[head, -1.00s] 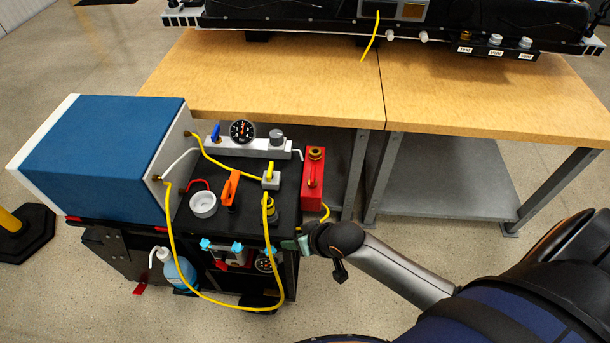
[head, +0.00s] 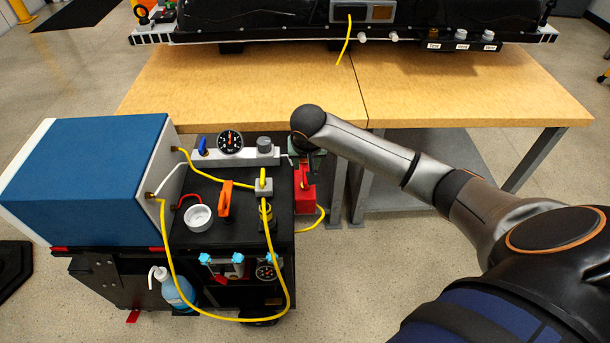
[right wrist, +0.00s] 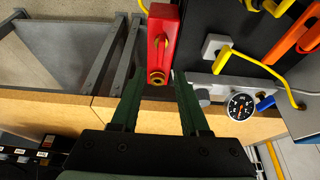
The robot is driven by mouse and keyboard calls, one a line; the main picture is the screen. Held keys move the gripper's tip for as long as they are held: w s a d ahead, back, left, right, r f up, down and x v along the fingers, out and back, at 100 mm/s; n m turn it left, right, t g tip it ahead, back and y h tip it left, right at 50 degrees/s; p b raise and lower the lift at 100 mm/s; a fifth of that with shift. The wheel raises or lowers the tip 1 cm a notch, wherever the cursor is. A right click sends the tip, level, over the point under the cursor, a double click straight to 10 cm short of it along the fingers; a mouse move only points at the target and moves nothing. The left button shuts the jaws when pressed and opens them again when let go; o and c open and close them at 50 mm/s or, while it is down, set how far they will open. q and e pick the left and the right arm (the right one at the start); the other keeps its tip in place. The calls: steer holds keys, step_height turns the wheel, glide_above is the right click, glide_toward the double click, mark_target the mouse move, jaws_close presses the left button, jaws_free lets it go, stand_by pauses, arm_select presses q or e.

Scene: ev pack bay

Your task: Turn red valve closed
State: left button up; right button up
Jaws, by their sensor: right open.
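The red valve block (head: 305,197) is at the right side of the black cart top, with its upper part hidden behind my right gripper in the head view. My right gripper (right wrist: 157,76) is open, with a dark green finger on each side of the gap in line with the block's end. I see no firm contact. In the head view my right gripper (head: 310,160) is over the block's far end. My left gripper is not in view.
A blue box (head: 85,170) stands on the cart's left. Yellow hoses (head: 172,270) loop around the cart. The wooden table (head: 250,90) lies just beyond the cart.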

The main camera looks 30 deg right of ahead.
mark_target(305, 176)
steer(key=b+x, duration=0.1)
steer(key=x, duration=0.8)
steer(key=shift+w+f, duration=0.1)
jaws_close()
stand_by(0.4)
